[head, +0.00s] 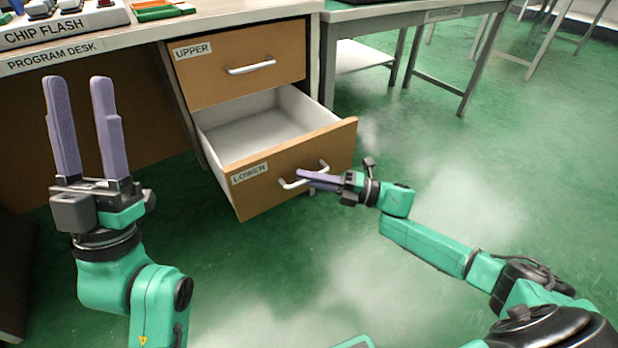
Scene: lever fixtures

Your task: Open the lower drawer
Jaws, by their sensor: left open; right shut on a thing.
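The lower drawer (297,163) has a wooden front labelled LOWER and stands pulled out from the desk, with its white, empty-looking inside showing. Its silver bar handle (290,184) is on the front. My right gripper (303,175) reaches in from the right and is shut on this handle; its purple fingers cover part of the bar. My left gripper (82,84) is open and empty at the left, fingers pointing up, apart from the drawers.
The upper drawer (215,77), labelled UPPER, is shut above the lower one. The program desk (130,52) carries a CHIP FLASH device (55,27). A metal table (385,14) stands behind at right. The green floor (440,160) in front is clear.

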